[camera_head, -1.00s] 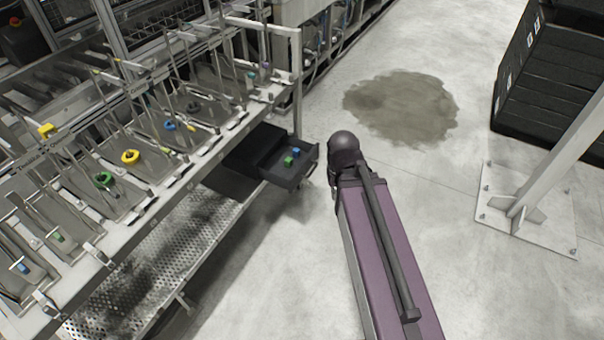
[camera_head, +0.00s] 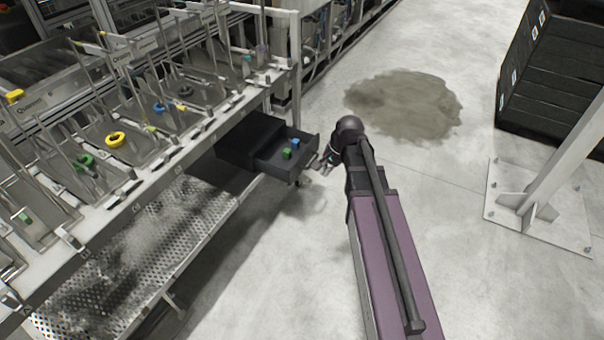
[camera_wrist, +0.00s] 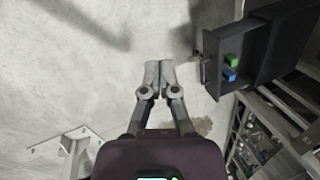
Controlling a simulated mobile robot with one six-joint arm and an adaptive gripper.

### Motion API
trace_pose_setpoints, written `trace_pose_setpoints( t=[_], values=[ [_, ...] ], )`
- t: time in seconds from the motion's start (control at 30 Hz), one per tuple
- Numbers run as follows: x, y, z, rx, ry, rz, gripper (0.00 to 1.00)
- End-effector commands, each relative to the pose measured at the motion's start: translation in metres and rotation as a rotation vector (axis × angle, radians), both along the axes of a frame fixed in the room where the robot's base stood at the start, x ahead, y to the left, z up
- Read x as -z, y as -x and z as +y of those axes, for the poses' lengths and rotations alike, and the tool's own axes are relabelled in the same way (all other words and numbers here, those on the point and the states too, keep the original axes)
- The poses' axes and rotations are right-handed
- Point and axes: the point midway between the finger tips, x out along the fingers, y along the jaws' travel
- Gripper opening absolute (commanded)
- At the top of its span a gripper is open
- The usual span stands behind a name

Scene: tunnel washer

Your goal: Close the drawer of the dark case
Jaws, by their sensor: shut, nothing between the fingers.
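The dark case (camera_head: 246,137) sits under the bench, on the perforated shelf side. Its drawer (camera_head: 283,169) is pulled out towards my arm and holds a green block (camera_head: 287,154) and a blue block (camera_head: 295,143). In the wrist view the drawer (camera_wrist: 245,72) is at the right, with the green block (camera_wrist: 231,58) and blue block (camera_wrist: 229,75) inside. My gripper (camera_head: 314,163) is close to the drawer's front, beside its outer end. In the wrist view my gripper (camera_wrist: 159,64) is shut and empty, left of the drawer front with a gap of floor between.
The bench (camera_head: 165,150) with rods and coloured rings stands above and left of the case. A perforated shelf (camera_head: 130,250) runs below it. A post on a base plate (camera_head: 537,206) and stacked black crates (camera_head: 553,80) stand at right. Floor with a stain (camera_head: 405,105) is open between.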

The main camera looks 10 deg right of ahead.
Motion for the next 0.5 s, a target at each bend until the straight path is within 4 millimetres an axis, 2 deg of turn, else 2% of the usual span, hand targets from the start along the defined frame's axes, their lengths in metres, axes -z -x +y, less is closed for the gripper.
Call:
trace_pose_setpoints(
  t=[0.03,0.5],
  values=[
    [0.02,-0.015,-0.002,0.061,-0.03,0.005,0.0],
    [0.094,-0.11,-0.018,0.647,-0.341,0.112,0.0]
  ],
)
